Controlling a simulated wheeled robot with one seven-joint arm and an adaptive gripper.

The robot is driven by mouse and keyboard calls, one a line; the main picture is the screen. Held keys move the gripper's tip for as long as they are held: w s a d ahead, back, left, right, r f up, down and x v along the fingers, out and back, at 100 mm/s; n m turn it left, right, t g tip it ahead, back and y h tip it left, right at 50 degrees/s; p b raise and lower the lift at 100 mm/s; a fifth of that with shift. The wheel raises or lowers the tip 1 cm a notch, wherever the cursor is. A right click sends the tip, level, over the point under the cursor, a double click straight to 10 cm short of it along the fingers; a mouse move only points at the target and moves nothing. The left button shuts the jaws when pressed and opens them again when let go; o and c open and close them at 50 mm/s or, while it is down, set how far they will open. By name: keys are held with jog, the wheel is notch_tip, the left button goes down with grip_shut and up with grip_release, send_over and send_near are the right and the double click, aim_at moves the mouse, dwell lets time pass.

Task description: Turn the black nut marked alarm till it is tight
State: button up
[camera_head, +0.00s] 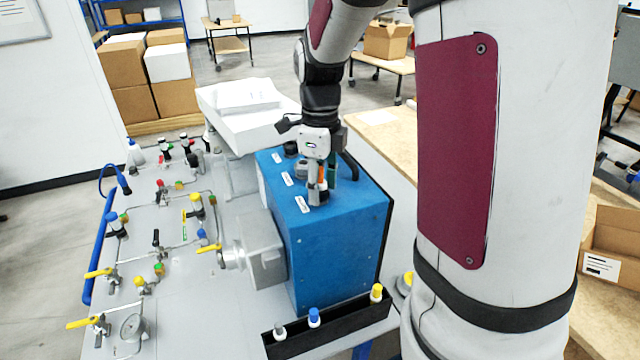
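A blue analyser box (345,245) stands on the grey bench. A row of fittings with white labels (302,204) runs along its top; the lettering is too small to read. A black nut (318,198) sits at the near end of the row, beside the nearest label. My gripper (318,187) points down at this nut, with its fingertips at or just above it. I cannot tell whether the fingers touch it or how far apart they are. A grey fitting (302,171) and a black one (290,148) sit farther back in the row.
A black handle (350,165) rises from the box close to my gripper's right. A black rack (330,325) with several capped bottles is at the front. A panel (185,275) with valves, tubing and a gauge lies left.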

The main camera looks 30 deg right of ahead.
jog(key=n, duration=0.3)
jog(key=shift+s+p, duration=0.1)
jog(key=shift+p, duration=0.3)
jog(key=n, duration=0.4)
jog(key=shift+p, duration=0.35)
jog(key=n+p, duration=0.1)
jog(key=n, duration=0.5)
jog(key=n+p, duration=0.2)
jog(key=n, duration=0.4)
jog(key=shift+n, duration=0.4)
jog(key=n+p, duration=0.1)
jog(key=n, duration=0.3)
jog(key=shift+a, duration=0.1)
